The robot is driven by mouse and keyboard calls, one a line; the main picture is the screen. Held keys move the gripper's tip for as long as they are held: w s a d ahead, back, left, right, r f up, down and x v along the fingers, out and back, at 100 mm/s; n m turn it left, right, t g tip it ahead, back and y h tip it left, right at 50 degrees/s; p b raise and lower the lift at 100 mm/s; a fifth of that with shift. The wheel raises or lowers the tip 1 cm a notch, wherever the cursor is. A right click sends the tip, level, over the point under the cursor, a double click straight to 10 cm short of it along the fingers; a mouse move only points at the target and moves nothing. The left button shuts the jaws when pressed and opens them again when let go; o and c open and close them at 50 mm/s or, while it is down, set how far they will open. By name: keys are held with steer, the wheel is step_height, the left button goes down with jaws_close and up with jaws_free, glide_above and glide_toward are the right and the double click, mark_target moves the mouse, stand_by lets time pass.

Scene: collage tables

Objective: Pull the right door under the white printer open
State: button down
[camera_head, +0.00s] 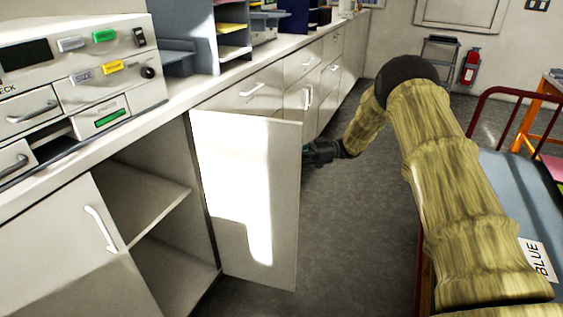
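The white printer (75,75) stands on the counter at the left. Under it, the right door (245,190) stands swung out wide from the cabinet, its sunlit inner face toward me. Its outer face and handle are hidden. The cabinet's inside shows a shelf (150,190). The left door (65,255), with a white handle (101,228), is shut. My gripper (312,154) is at the far right edge of the open door, partly behind it. I cannot tell whether its fingers are open or shut, or whether they touch the door.
More drawers and cabinets run along the counter (175,100) toward the back. A blue table with a red rail (485,100) and a "BLUE" label (538,257) is close at the right. Grey floor (345,235) is free between. A fire extinguisher (470,66) is on the back wall.

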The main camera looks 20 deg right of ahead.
steer(key=shift+w, duration=0.15)
stand_by(0.3)
steer(key=c, duration=1.8)
jaws_free()
steer(key=shift+a, duration=0.15)
steer(key=shift+d, duration=0.2)
steer(key=d, duration=1.2)
steer(key=shift+w, duration=0.35)
steer(key=shift+a+f, duration=0.1)
steer(key=shift+a, duration=0.05)
